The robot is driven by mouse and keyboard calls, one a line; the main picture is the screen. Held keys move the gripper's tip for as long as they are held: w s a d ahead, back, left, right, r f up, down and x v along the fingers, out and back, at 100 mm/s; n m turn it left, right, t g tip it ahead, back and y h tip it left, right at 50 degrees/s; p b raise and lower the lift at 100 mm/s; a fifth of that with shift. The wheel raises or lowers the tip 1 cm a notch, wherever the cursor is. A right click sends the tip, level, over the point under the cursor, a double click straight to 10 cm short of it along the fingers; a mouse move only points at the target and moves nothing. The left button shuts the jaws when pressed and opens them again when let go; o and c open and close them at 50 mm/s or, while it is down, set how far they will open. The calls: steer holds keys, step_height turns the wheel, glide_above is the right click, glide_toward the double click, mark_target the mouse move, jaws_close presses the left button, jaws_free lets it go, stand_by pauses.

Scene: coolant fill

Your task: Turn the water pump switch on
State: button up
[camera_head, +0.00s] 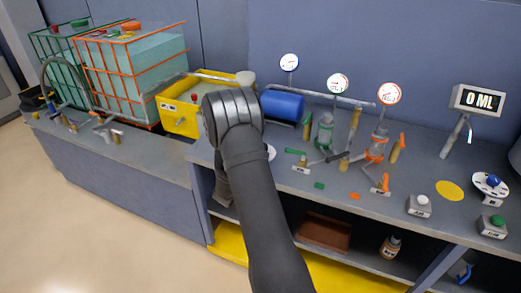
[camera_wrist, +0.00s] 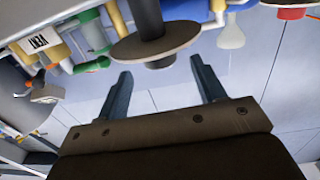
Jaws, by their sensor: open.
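I cannot tell for certain which control is the water pump switch. A blue pump-like cylinder (camera_head: 282,104) lies on the bench at the back, right of my arm. A pale disc (camera_head: 270,152) shows partly from behind my arm. In the wrist view, a dark upright post or knob (camera_wrist: 147,15) passes through a grey-brown round disc (camera_wrist: 155,41), just beyond my fingertips. My gripper (camera_wrist: 160,75) is open and empty, its two fingers apart on either side below the disc. In the head view my arm hides the gripper.
Gauges, valves and pipes stand right of my arm, including a green valve body (camera_head: 325,130) and an orange one (camera_head: 377,145). A white button (camera_head: 423,199), green button (camera_head: 497,221) and blue knob (camera_head: 493,180) sit at the right. A yellow bin (camera_head: 180,116) stands left.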

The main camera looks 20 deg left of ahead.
steer(key=s, duration=1.2)
steer(key=shift+a, duration=0.2)
steer(key=w, duration=1.7)
steer(key=shift+w+d, duration=0.3)
